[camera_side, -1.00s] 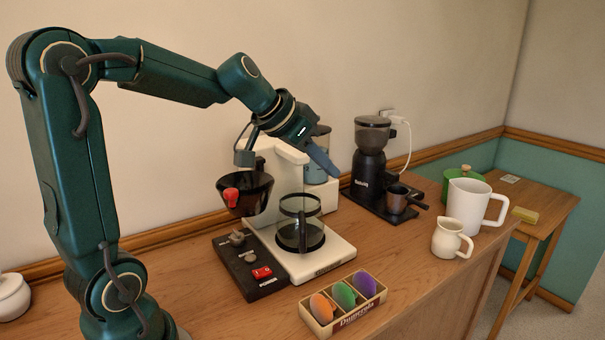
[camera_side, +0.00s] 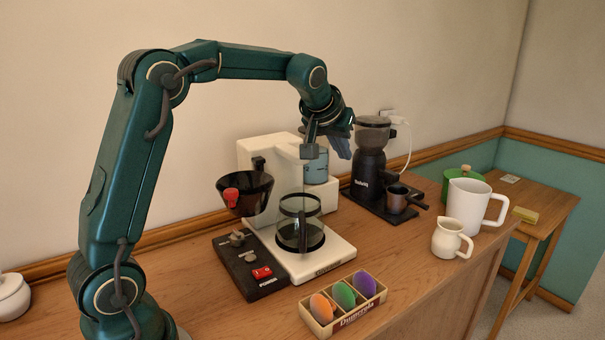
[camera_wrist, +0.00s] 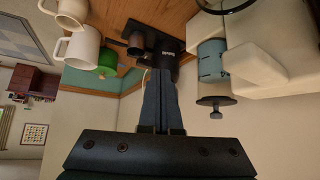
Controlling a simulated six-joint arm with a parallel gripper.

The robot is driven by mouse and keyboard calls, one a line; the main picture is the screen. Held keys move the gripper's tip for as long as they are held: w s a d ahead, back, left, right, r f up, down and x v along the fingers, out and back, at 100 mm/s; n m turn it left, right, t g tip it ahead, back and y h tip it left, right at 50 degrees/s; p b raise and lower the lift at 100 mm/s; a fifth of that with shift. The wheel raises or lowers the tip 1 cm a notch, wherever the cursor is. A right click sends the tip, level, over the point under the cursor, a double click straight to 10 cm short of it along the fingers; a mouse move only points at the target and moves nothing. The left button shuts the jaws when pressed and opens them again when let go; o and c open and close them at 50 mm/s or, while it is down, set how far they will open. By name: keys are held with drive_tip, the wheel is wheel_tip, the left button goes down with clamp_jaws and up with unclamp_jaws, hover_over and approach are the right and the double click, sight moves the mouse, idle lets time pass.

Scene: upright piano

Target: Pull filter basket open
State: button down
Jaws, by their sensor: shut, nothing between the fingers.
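The filter basket (camera_side: 258,190) is a dark bowl with a red-tipped handle (camera_side: 231,198). In the side view it hangs out at the left of the white coffee maker (camera_side: 268,150), clear of the glass carafe (camera_side: 300,228), which stands on the maker's plate. My gripper (camera_side: 342,147) is above and to the right of the maker, well apart from the basket. In the wrist view its fingers (camera_wrist: 161,92) are together with nothing between them. The wrist view shows part of the white maker (camera_wrist: 262,68), but not the basket.
A black grinder (camera_side: 371,165) stands right of the maker, close to my gripper. A white mug (camera_side: 468,206), a cream jug (camera_side: 448,238) and a green pot (camera_side: 462,177) are farther right. A pod box (camera_side: 346,310) sits in front. The air above the basket is clear.

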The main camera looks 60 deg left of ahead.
wheel_tip(320, 180, up, 8)
drive_tip(key=d+t, duration=0.1)
drive_tip(key=d, duration=0.2)
drive_tip(key=s+d+m+h, duration=0.2)
drive_tip(key=s+d, duration=0.3)
drive_tip(key=s, duration=0.4)
drive_tip(key=s+d+f+m+g+h, duration=0.1)
drive_tip(key=s+d+f, duration=0.1)
drive_tip(key=s+f, duration=0.5)
drive_tip(key=s+d+f+m+g, duration=0.2)
drive_tip(key=s+d+f, duration=0.1)
drive_tip(key=s+f, duration=0.4)
drive_tip(key=s, duration=0.3)
drive_tip(key=shift+s+d+h, duration=0.25)
drive_tip(key=shift+s+h, duration=0.1)
drive_tip(key=shift+h, duration=0.05)
